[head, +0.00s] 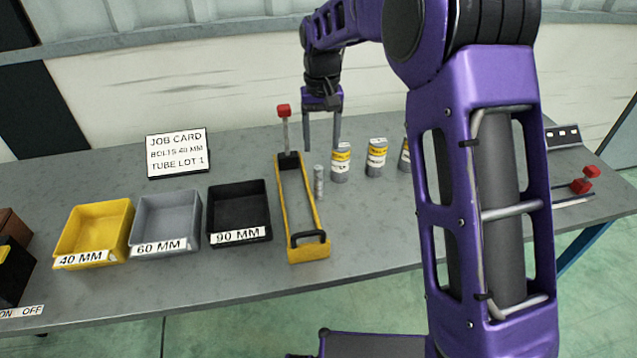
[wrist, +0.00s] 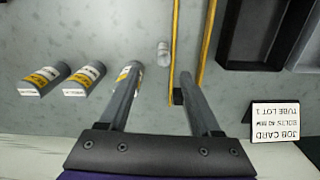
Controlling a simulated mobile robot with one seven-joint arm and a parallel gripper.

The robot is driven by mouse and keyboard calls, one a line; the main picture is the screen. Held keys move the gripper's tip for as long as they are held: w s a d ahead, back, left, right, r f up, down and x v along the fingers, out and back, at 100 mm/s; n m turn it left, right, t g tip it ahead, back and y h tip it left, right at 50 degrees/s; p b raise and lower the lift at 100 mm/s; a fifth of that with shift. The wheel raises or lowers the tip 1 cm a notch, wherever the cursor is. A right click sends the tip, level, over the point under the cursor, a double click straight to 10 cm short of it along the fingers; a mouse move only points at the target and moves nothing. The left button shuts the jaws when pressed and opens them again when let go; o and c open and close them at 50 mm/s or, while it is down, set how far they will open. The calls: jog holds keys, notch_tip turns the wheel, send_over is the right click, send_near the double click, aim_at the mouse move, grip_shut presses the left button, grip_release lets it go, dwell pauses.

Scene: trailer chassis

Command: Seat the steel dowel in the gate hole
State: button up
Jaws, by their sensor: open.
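A small grey metallic cylinder (head: 318,182), which looks like the steel dowel, stands upright on the table just right of a long yellow frame (head: 311,214) with black ends. It also shows in the wrist view (wrist: 163,53), beside one yellow rail (wrist: 175,30). A steel rod with a red top (head: 284,120) rises at the frame's far black end. My gripper (head: 322,148) is open and empty, pointing down behind the small cylinder. In the wrist view the cylinder lies beyond the gap between my fingertips (wrist: 160,80). I cannot make out the gate hole.
Labelled grey cylinders (head: 341,165) (head: 376,158) stand to the right, the nearest close to my right finger. Yellow (head: 72,258), grey (head: 140,250) and black (head: 222,237) bins stand left. A job card (head: 178,153) stands behind them. A red-handled fixture (head: 583,184) sits far right.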

aim_at(319, 179)
notch_tip(319, 179, down, 7)
jog(key=shift+r, duration=0.1)
jog(key=shift+a+f, duration=0.15)
jog(key=shift+f, duration=1.2)
jog(key=shift+a+f, duration=0.15)
jog(key=shift+f, duration=1.15)
grip_shut()
